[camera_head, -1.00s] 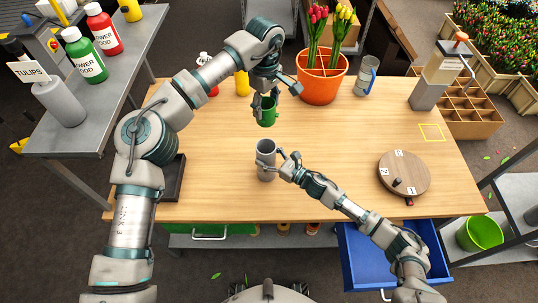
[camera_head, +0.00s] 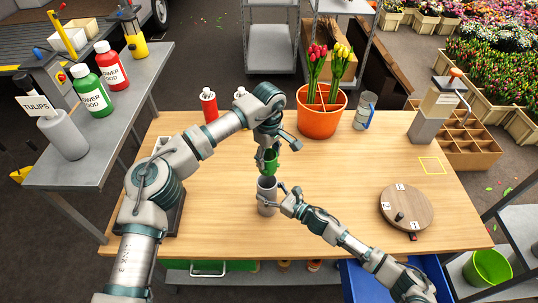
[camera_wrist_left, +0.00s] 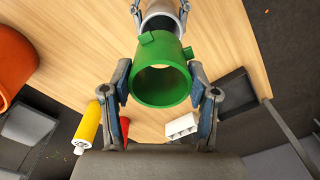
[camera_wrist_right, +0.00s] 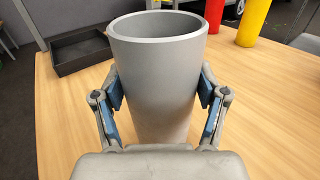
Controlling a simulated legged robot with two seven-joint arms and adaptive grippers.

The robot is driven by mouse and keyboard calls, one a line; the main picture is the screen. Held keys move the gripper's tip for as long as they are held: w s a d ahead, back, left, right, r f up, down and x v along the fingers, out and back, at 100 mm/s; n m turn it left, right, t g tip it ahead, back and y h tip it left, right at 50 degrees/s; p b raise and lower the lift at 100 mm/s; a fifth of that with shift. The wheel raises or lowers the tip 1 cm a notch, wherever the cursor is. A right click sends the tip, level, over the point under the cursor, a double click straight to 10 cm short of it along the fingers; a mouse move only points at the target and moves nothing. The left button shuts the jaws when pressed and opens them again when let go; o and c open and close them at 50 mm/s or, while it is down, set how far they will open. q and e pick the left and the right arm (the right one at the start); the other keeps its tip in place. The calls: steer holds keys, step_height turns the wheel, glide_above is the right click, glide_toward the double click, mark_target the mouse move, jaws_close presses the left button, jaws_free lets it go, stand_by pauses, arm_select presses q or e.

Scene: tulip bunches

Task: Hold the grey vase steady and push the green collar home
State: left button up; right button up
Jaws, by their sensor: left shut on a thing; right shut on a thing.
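The green collar (camera_head: 269,163) is a short open ring with small lugs, held just above the grey vase. My left gripper (camera_head: 268,152) is shut on it, one finger on each side, as the left wrist view of the collar (camera_wrist_left: 160,78) shows. The grey vase (camera_head: 266,197) stands upright on the table. My right gripper (camera_head: 281,200) is shut around its body from the right. In the right wrist view the vase (camera_wrist_right: 158,85) has an open mouth with no collar in it. Whether the collar touches the rim is hard to tell.
A round wooden turntable (camera_head: 406,207) lies at the right. A dark tray (camera_wrist_right: 78,52) is left of the vase. The table between vase and turntable is crossed by my right arm.

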mark_target(268, 175)
arm_select(q)
steer(key=shift+f, duration=0.25)
steer(key=shift+d, duration=0.1)
steer(key=shift+f, duration=2.4)
steer(key=shift+s+a, duration=0.1)
steer(key=shift+a, duration=0.1)
steer(key=shift+f, duration=1.9)
steer(key=o, duration=1.1)
steer(key=shift+c, duration=0.2)
